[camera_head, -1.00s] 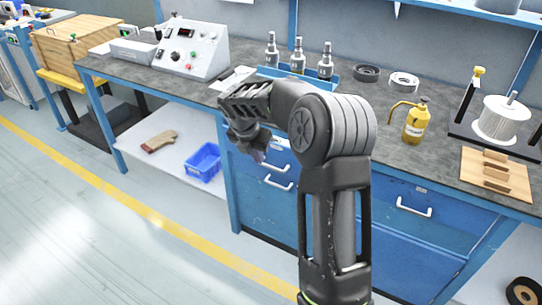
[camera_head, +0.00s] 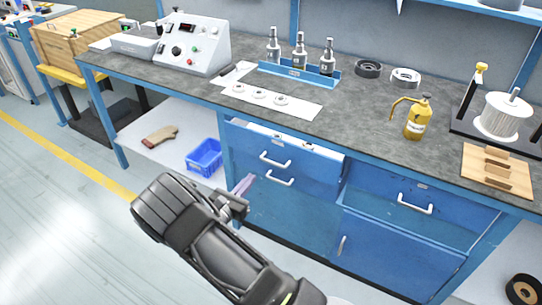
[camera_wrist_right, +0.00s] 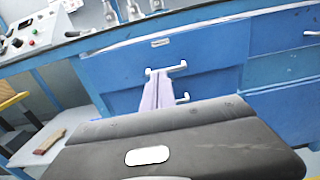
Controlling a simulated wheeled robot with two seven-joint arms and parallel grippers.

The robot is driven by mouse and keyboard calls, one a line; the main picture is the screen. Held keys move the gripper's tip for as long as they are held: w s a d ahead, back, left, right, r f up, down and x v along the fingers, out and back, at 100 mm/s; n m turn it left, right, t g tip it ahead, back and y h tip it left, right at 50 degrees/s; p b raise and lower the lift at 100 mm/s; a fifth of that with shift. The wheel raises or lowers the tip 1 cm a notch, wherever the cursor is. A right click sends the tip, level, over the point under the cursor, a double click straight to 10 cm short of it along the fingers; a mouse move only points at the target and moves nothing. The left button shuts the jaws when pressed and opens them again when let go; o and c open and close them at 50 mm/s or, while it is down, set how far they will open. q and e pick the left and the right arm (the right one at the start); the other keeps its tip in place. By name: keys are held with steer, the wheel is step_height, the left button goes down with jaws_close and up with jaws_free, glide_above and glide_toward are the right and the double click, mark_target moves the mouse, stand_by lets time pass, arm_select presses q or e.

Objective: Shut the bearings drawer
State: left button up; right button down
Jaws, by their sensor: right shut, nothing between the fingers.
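The blue cabinet's upper left drawer (camera_head: 300,163) stands partly pulled out. A strip of its pale inside shows below the bench edge, with small things in it that I cannot make out. I take it for the bearings drawer; its label is too small to read. Its white handle (camera_head: 275,160) also shows in the right wrist view (camera_wrist_right: 178,67). My right gripper (camera_head: 243,184) is shut and empty, low in front of the drawers and left of the handles. In the wrist view its pale fingers (camera_wrist_right: 157,92) overlap the handle; contact cannot be told. My left gripper is not in view.
A second drawer handle (camera_head: 280,178) sits just below. The bench (camera_head: 345,120) carries a white sheet (camera_head: 305,108) with several rings, bottles in a blue rack (camera_head: 290,73), and a yellow oil can (camera_head: 416,122). A blue bin (camera_head: 205,157) stands on the lower shelf. Open floor lies left.

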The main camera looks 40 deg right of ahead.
mark_target(276, 149)
steer(key=shift+d, duration=0.1)
steer(key=x, duration=1.3)
steer(key=shift+w+d, duration=0.1)
steer(key=shift+d, duration=0.3)
steer(key=shift+w+d+f, duration=0.1)
steer(key=shift+d+f, duration=0.05)
steer(key=shift+d, duration=0.15)
steer(key=b+x, duration=0.2)
steer(key=x, duration=0.1)
steer(key=shift+w+d, duration=0.1)
steer(key=shift+d, duration=0.25)
steer(key=shift+r, duration=0.4)
